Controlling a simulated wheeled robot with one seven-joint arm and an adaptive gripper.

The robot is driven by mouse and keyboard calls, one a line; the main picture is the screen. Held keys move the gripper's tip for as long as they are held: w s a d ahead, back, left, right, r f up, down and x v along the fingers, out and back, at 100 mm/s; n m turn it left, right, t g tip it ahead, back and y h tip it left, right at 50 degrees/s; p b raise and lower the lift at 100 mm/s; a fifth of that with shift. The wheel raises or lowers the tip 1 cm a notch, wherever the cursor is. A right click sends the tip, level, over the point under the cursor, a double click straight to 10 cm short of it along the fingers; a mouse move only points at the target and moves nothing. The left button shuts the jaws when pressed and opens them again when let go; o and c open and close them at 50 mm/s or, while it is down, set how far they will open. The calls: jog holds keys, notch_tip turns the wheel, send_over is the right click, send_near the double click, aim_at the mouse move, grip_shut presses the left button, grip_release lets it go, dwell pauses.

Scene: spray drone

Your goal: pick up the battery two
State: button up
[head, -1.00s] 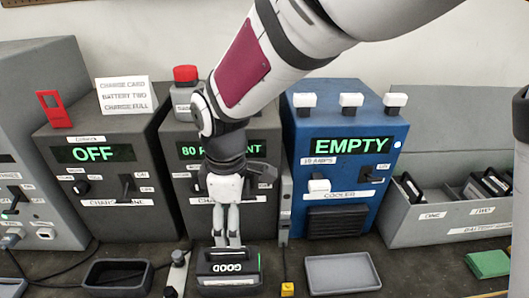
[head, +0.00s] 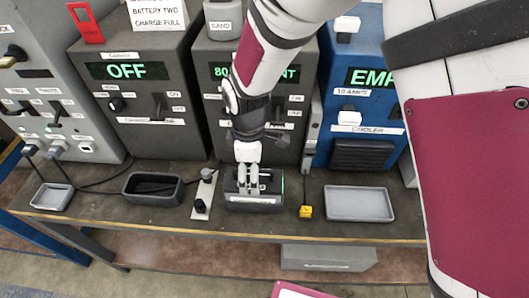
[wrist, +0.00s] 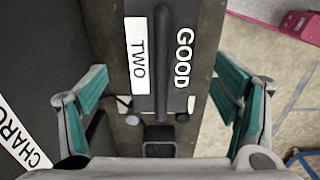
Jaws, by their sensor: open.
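Battery two (head: 253,206) is a dark block in front of the middle charger, partly hidden by my gripper in the head view. The wrist view shows its dark top with a bar handle (wrist: 161,60), a white TWO label (wrist: 137,55) and the word GOOD. My gripper (head: 256,184) points down over the battery. It is open, with its teal-padded fingers (wrist: 163,88) apart on either side of the handle in the wrist view. I see no contact with the handle.
The middle charger (head: 291,70) stands right behind the battery. A switch plate (head: 204,194) is close on its left and a yellow block (head: 305,212) on its right. An empty dark tray (head: 153,188) and a grey tray (head: 358,204) lie farther out. The bench's front edge is near.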

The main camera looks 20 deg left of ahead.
jog(key=shift+d+f, duration=0.15)
jog(key=shift+f, duration=1.7)
grip_shut()
jog(key=shift+r, duration=0.15)
